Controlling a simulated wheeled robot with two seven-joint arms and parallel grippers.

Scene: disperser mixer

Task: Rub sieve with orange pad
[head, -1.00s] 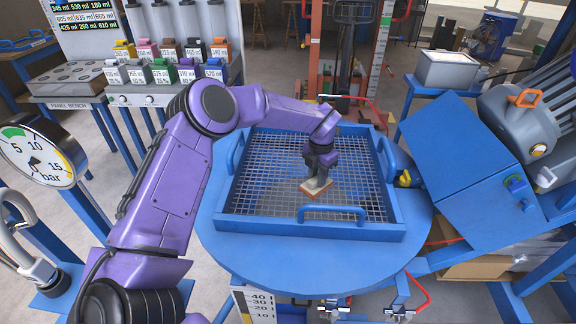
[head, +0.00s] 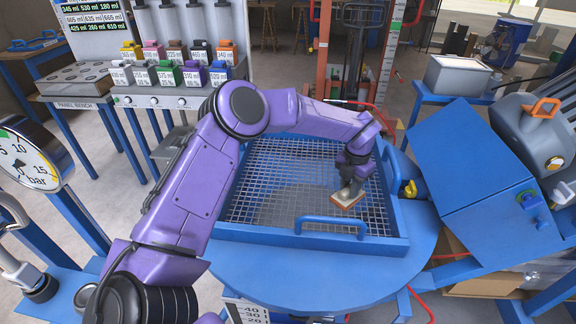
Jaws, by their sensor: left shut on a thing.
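The sieve (head: 262,236) is a square blue frame with a wire mesh (head: 275,190) and blue handles, lying on a round blue table (head: 290,275). My left gripper (head: 350,190) is over the right part of the mesh, pointing down. It is shut on a small pad (head: 347,201) with a pale top and an orange-red lower edge. The pad is at or just above the mesh; I cannot tell if it touches. A greyish film shows on part of the mesh. My right gripper is out of view.
A pressure gauge (head: 28,160) stands at the left. A blue sloped box (head: 470,150) and a grey machine (head: 540,130) stand at the right. A bench with coloured containers (head: 175,75) is at the back left.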

